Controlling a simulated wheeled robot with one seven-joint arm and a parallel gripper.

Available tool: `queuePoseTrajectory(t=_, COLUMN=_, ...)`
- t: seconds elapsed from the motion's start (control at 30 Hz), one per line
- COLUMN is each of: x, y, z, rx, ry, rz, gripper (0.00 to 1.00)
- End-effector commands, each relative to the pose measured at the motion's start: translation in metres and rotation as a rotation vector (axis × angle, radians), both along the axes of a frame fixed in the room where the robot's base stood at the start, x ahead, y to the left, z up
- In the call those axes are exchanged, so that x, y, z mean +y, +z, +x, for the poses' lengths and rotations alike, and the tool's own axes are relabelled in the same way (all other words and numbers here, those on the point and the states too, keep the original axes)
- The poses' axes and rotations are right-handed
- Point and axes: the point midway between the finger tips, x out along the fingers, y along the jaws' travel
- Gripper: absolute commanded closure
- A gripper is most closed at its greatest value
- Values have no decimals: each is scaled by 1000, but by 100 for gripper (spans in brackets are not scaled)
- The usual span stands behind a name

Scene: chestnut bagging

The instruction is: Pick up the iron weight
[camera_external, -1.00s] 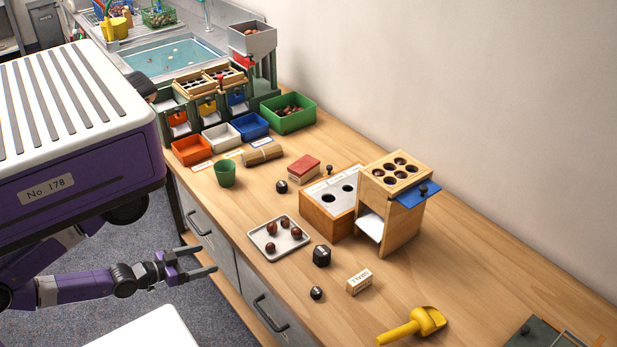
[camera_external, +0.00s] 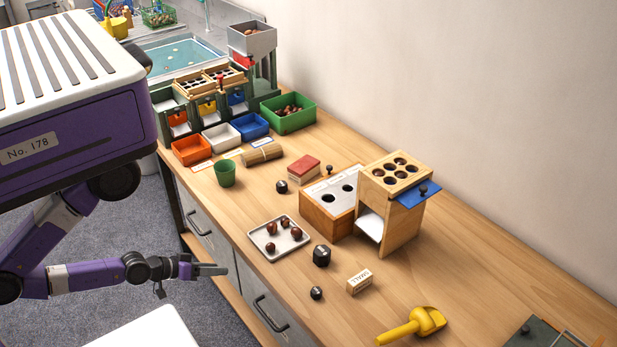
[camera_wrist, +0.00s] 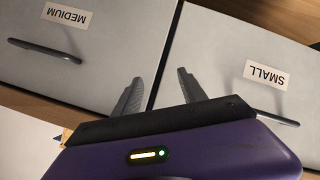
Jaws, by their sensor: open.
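Three dark blocks that look like iron weights stand on the wooden counter. The largest (camera_external: 321,255), six-sided with a small pale label, is right of the chestnut tray. A smaller one (camera_external: 316,293) lies nearer the front edge, and another (camera_external: 281,186) is farther back by the red-topped block. I cannot tell which one is meant. My gripper (camera_external: 222,269) is off the counter's front, over the floor side, left of the weights and apart from them. In the wrist view its two fingers (camera_wrist: 158,80) are spread and empty, facing the drawer fronts; no weight shows there.
A square tray (camera_external: 261,239) with several chestnuts, a SMALL-marked block (camera_external: 359,281), a yellow scoop (camera_external: 417,324) and a wooden stand (camera_external: 405,235) surround the largest weight. Drawers labelled MEDIUM (camera_wrist: 100,40) and SMALL (camera_wrist: 240,50) have protruding handles. The right counter is mostly clear.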

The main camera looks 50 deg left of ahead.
Motion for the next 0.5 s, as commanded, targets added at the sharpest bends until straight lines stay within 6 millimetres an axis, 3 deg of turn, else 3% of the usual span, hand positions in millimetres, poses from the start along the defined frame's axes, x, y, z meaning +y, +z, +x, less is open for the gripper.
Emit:
queuePoseTrajectory(t=0.03, x=-12, y=16, z=7, rx=47, ry=3, rz=-89, gripper=51)
queuePoseTrajectory(t=0.27, x=-78, y=22, z=17, rx=318, ry=8, rz=-478, gripper=51)
queuePoseTrajectory(t=0.5, x=-153, y=60, z=17, rx=621, ry=-35, rz=-791, gripper=51)
